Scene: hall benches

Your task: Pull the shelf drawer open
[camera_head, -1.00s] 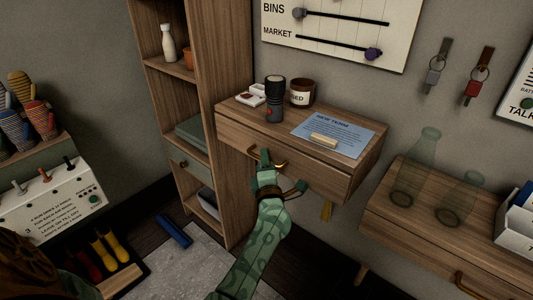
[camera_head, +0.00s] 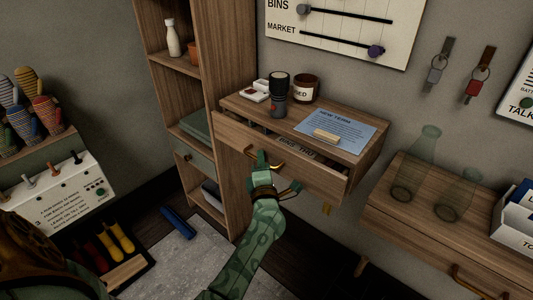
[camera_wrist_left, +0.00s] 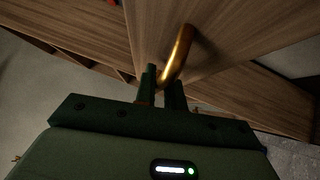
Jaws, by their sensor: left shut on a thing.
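The shelf drawer (camera_head: 318,181) sits under the small wall shelf (camera_head: 352,153) in the head view and stands partly open, with a dark gap behind its front. Some pale item with print (camera_head: 296,149) shows inside the gap. My left gripper (camera_head: 264,160) is shut on the drawer's curved brass handle (camera_head: 278,167). In the left wrist view the two dark fingers (camera_wrist_left: 161,88) close around the lower end of the brass handle (camera_wrist_left: 179,52), against the wooden drawer front (camera_wrist_left: 225,45). My right gripper is not in view.
A tall bookcase (camera_head: 231,50) stands left. A lower cabinet with glass bottles (camera_head: 416,165) is at right.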

